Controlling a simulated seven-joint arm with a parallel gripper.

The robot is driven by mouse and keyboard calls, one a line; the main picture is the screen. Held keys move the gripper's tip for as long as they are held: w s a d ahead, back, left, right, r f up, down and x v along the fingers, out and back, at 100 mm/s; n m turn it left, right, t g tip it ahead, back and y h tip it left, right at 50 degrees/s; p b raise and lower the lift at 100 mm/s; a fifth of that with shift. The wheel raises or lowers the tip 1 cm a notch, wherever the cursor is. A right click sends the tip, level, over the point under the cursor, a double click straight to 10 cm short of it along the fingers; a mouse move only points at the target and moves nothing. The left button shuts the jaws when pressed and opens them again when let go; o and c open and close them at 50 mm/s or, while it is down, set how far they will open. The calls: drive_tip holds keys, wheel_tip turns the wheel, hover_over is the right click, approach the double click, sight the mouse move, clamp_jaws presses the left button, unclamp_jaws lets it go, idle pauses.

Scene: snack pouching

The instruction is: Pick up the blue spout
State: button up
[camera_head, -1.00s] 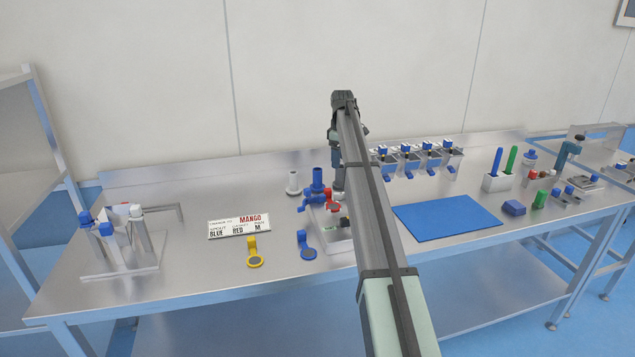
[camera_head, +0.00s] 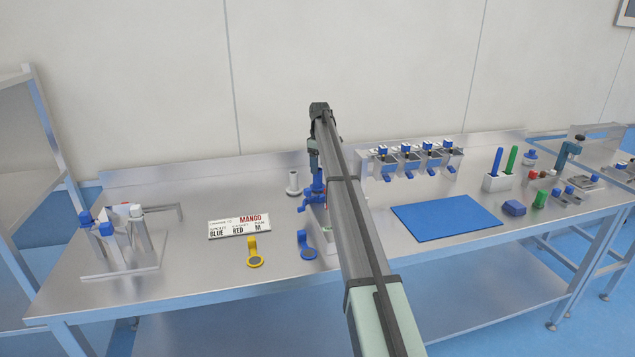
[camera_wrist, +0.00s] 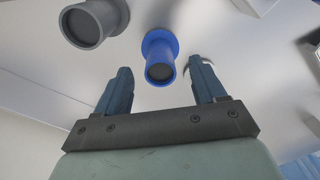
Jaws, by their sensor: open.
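A sign (camera_head: 239,227) reads MANGO, BLUE, RED, M. A blue mat (camera_head: 446,216) lies right.

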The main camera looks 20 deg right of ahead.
sight(318, 178)
drive_tip(key=shift+w+a+f, duration=0.15)
drive_tip(key=shift+w+f, duration=0.05)
drive_tip(key=shift+f, duration=1.55)
drive_tip(key=shift+w+a+f, duration=0.1)
drive_tip(key=shift+w+f, duration=0.05)
drive_tip(key=shift+f, duration=1.6)
drive_tip(key=shift+c, duration=0.5)
drive_tip(key=c, duration=1.1)
drive_tip(key=shift+r, duration=0.15)
wheel_tip(318, 178, up, 10)
drive_tip(key=shift+f, duration=0.1)
